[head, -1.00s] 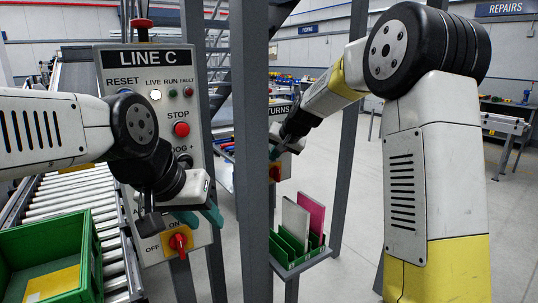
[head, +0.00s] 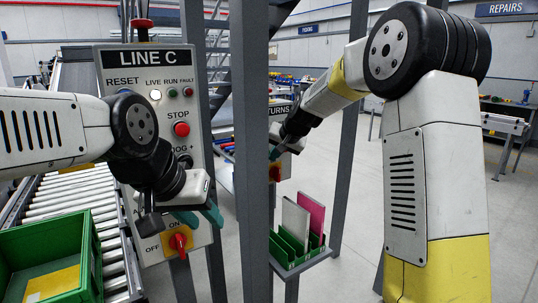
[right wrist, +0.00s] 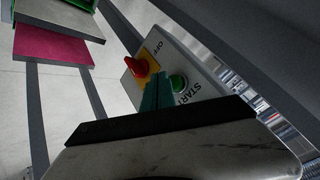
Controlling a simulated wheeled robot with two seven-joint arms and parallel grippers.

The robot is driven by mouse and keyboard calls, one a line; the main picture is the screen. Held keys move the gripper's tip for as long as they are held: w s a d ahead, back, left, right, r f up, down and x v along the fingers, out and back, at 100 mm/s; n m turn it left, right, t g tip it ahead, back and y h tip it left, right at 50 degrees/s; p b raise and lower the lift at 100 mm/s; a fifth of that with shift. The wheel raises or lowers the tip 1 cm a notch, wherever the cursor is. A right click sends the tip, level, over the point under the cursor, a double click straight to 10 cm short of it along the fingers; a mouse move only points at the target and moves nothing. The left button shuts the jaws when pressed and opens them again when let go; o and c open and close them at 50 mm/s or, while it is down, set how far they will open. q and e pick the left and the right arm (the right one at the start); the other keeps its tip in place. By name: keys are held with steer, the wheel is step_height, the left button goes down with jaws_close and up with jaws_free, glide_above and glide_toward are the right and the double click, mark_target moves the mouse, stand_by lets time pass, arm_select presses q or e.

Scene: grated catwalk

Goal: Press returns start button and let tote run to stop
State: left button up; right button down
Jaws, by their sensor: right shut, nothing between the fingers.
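The returns box (head: 285,160), partly hidden behind a grey post, carries a red and yellow switch in the head view. In the right wrist view the box (right wrist: 205,68) shows a green button (right wrist: 179,83) marked START, beside the red rotary switch (right wrist: 138,66). My right gripper (head: 274,154) is at the box; its shut teal fingers (right wrist: 157,94) are empty and overlap the box face close beside the button. I cannot tell whether they touch. A green tote (head: 92,262) is on the roller conveyor at left. My left gripper (head: 200,216) is open in front of the LINE C panel.
The LINE C panel (head: 150,57) has a red stop button and an ON/OFF switch. A grey post (head: 253,150) stands between my arms. A green rack (head: 290,246) holds a white and a pink board below the returns box. Open floor lies to the right.

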steer(key=shift+w+a, duration=0.1)
stand_by(0.7)
steer(key=shift+w+a, duration=0.2)
steer(key=shift+w, duration=0.05)
steer(key=shift+w+a, duration=0.45)
steer(key=shift+w, duration=0.2)
stand_by(1.1)
steer(key=shift+s+d, duration=0.1)
steer(key=shift+s, duration=0.05)
stand_by(0.3)
steer(key=shift+s+d, duration=0.65)
steer(key=shift+s, duration=0.2)
